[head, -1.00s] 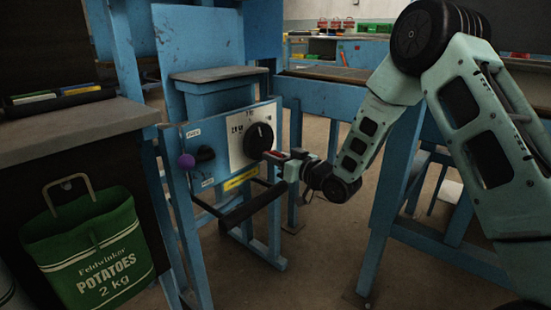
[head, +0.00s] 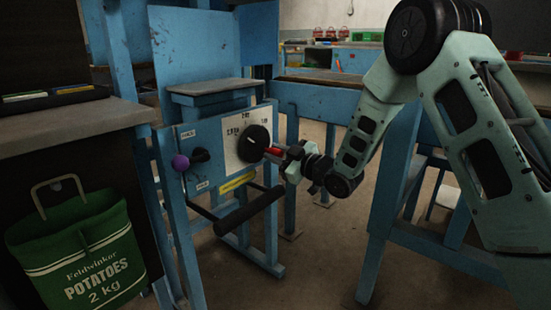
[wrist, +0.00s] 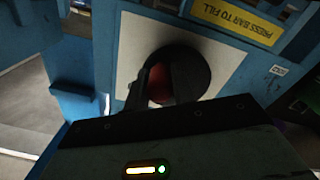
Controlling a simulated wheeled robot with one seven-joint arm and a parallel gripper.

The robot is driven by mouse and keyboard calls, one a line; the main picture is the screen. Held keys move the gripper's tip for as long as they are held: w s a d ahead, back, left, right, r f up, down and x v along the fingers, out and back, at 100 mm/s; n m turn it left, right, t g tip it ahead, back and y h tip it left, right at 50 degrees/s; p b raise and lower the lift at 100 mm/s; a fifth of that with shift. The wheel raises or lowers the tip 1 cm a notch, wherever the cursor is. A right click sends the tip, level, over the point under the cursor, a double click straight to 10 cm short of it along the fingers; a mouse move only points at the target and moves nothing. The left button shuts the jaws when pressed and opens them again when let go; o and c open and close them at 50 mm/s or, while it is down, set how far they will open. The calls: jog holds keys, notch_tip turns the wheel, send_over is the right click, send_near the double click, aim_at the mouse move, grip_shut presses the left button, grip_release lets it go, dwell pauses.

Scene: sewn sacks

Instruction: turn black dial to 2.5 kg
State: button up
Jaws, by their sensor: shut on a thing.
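The black dial (head: 255,146) sits on a white scale plate (head: 231,150) on the front of the blue machine. A pale mark on the dial points to the upper left; the small printed weights are too blurred to read surely. My gripper (head: 270,153) reaches the dial from the right, with red showing at its fingers. In the wrist view the dial (wrist: 197,68) is straight ahead, and my gripper (wrist: 160,80) is shut on its raised grip, which the fingers mostly hide.
A purple-knobbed lever (head: 181,162) is left of the dial. A black bar (head: 250,211) juts out below, under a yellow label (head: 237,181). Blue frame posts stand right of my gripper.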

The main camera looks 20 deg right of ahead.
jog(key=shift+d+n, duration=0.1)
jog(key=shift+n, duration=0.2)
jog(key=o, duration=1)
jog(key=shift+r, duration=0.1)
jog(key=p+v, duration=0.4)
jog(key=v, duration=1.3)
jog(key=shift+s+d, duration=0.1)
jog(key=shift+s, duration=0.05)
